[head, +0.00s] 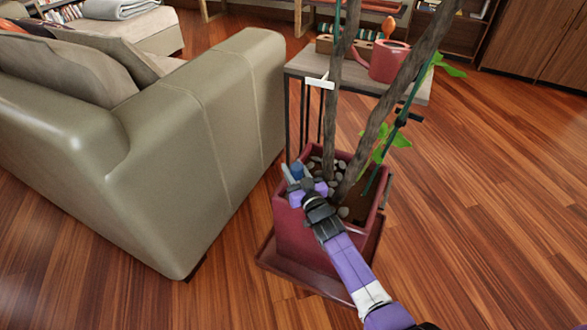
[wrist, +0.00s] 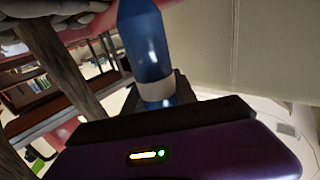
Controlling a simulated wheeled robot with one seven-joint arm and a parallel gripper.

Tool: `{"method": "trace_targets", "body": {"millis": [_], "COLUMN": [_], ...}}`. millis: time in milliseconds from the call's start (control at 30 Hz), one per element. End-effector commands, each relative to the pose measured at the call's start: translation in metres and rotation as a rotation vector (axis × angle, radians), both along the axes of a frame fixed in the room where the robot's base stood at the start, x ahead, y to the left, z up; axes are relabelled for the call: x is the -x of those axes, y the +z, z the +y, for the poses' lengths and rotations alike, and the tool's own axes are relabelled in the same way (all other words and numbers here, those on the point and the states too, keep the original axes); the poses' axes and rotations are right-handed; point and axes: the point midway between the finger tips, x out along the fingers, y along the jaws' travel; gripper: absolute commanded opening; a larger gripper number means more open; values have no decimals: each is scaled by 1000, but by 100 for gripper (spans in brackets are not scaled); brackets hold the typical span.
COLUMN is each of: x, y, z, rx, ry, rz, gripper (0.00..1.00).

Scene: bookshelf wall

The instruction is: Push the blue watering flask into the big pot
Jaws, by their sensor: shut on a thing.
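The blue watering flask (wrist: 148,45) has a rounded blue body and a pale band, and it stands out from between my gripper's dark fingers in the wrist view. In the head view only a small blue part of the flask (head: 297,171) shows. My gripper (head: 303,186) is shut on the flask above the near left rim of the big pot. The big pot (head: 305,238) is dark red and square, with soil, pale pebbles and a plant with thick stems. My gripper hides part of the flask, and I cannot tell whether the flask touches the soil.
A beige sofa (head: 215,120) stands close on the left of the pot. Behind the pot is a small side table (head: 305,66) with a red watering can (head: 390,61). Two thick plant stems (head: 390,110) rise beside my gripper. The wooden floor at right is clear.

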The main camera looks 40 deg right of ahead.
Motion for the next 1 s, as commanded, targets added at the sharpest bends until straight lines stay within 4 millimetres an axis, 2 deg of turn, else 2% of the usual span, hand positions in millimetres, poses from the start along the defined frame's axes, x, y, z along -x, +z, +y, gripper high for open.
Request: {"method": "trace_targets", "body": {"millis": [267,300,400,600,633,700,733,1000], "x": [0,0,0,0,0,0,0,0], "y": [-1,-2,-2,-2,-2,-2,-2,-1], "z": [0,0,0,0,0,0,0,0], "rx": [0,0,0,0,0,0,0,0], "ry": [0,0,0,0,0,0,0,0], "rz": [0,0,0,0,1,1,1,0], "gripper": [0,42,59,59,61,75,77,77]}}
